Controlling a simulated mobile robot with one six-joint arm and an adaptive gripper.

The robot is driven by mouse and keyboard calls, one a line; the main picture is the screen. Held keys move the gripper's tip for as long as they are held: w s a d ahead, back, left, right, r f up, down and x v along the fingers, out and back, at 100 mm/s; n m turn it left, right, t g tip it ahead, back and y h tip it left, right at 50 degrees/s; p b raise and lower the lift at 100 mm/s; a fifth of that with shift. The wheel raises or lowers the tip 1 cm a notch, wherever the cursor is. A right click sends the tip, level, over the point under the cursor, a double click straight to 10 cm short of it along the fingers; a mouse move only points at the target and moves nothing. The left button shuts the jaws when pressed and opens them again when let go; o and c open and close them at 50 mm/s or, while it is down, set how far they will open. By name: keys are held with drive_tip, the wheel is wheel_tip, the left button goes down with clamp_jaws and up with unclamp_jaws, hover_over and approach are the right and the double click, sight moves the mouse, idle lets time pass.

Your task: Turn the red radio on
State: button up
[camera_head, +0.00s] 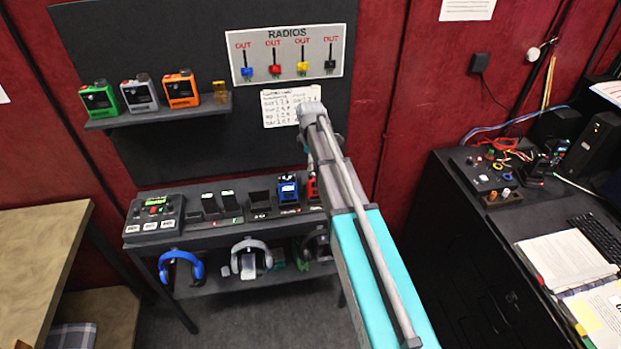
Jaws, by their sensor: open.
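The red radio (312,188) stands at the right of the charging row on the dark shelf unit (180,233). My arm hides most of it, so its knob and display cannot be seen. A blue radio (288,188) stands upright just left of it. My arm reaches up from the bottom right across the middle of the view, in front of the unit's right part. My gripper cannot be made out; it seems hidden behind the arm, so its distance from the red radio is unclear.
Green (99,97), grey (139,94) and orange (181,89) radios stand on a wall shelf (160,113). A RADIOS board (288,52) hangs above. A button box (153,215) sits at the unit's left. Headphones (250,256) hang below. A cluttered black desk (470,250) stands right.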

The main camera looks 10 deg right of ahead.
sight(310, 174)
drive_tip(key=shift+w+f+b, duration=0.1)
drive_tip(key=shift+f+b, duration=2.5)
drive_tip(key=shift+f, duration=0.3)
drive_tip(key=shift+c, duration=0.2)
clamp_jaws()
